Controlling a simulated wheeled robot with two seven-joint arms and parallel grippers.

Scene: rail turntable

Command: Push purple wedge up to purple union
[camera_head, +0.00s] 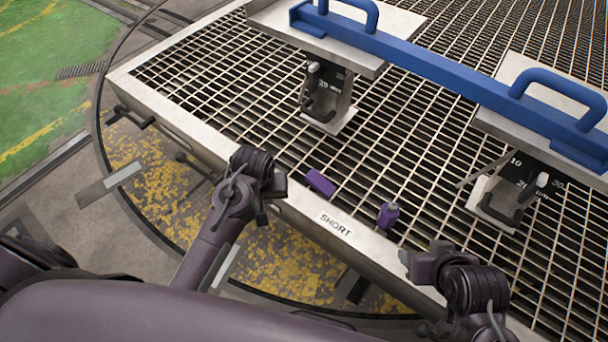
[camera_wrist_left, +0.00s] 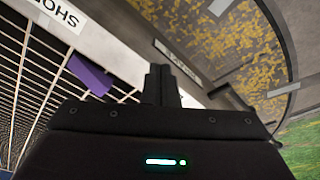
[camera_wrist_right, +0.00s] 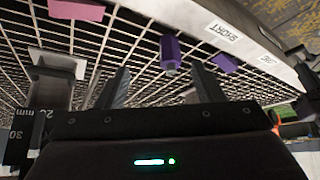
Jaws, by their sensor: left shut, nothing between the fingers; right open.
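The purple wedge (camera_head: 320,182) is a small flat block lying on the grating by the front frame edge. It also shows in the left wrist view (camera_wrist_left: 90,76) and the right wrist view (camera_wrist_right: 225,63). The purple union (camera_head: 389,213), with a metal tip, is to its right, with a gap between them; it also shows in the right wrist view (camera_wrist_right: 170,50). My left gripper (camera_head: 281,184) is shut and empty, just left of the wedge, seemingly apart from it; its closed fingers show in its wrist view (camera_wrist_left: 161,86). My right gripper (camera_head: 406,260) is open and empty near the frame edge, its fingers spread in its wrist view (camera_wrist_right: 160,80).
A pale frame edge with a SHORT label (camera_head: 335,226) runs in front of the pieces. A blue bar (camera_head: 430,65) with handles spans the plates behind. Two metal brackets (camera_head: 327,95) stand on the grating. A pink piece (camera_wrist_right: 76,10) lies farther off.

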